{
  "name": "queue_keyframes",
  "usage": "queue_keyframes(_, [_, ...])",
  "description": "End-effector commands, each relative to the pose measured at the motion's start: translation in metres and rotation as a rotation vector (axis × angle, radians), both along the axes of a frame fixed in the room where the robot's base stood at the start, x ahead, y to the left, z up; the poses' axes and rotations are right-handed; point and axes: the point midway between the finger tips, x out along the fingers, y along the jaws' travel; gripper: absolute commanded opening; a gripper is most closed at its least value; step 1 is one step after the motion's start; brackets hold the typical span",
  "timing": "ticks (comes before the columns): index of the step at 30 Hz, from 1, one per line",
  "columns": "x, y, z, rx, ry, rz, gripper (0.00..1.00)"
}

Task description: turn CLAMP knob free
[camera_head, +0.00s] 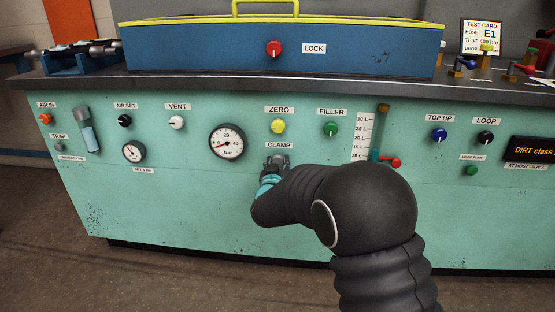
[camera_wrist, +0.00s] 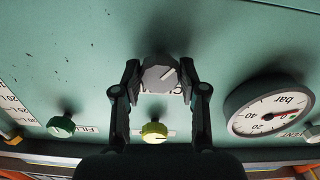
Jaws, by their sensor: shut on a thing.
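The CLAMP knob (camera_wrist: 160,75) is grey with a pale pointer line. In the wrist view it sits between my two fingertips, and my gripper (camera_wrist: 162,84) is shut on it. The wrist view is upside down relative to the head view; there the pointer line slants. In the head view my gripper (camera_head: 277,162) is at the panel just below the CLAMP label (camera_head: 279,145), and it mostly hides the knob. The label is partly hidden behind the knob in the wrist view.
The yellow ZERO knob (camera_head: 278,126) is just above my gripper. The green FILLER knob (camera_head: 330,129) is to the right, and a bar gauge (camera_head: 227,141) to the left. A red-handled valve (camera_head: 391,162) sits below the level tube. The panel below is bare.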

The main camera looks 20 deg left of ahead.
Motion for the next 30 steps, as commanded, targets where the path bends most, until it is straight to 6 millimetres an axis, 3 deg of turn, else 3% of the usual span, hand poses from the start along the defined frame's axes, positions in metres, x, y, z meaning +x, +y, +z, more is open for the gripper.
queue_keyframes(15, [-0.0002, 0.0007, 0.0018, -0.446, -0.107, 0.002, 0.07])
queue_keyframes(30, [-0.0003, 0.0008, 0.0003, -0.653, -0.157, 0.001, 0.07])
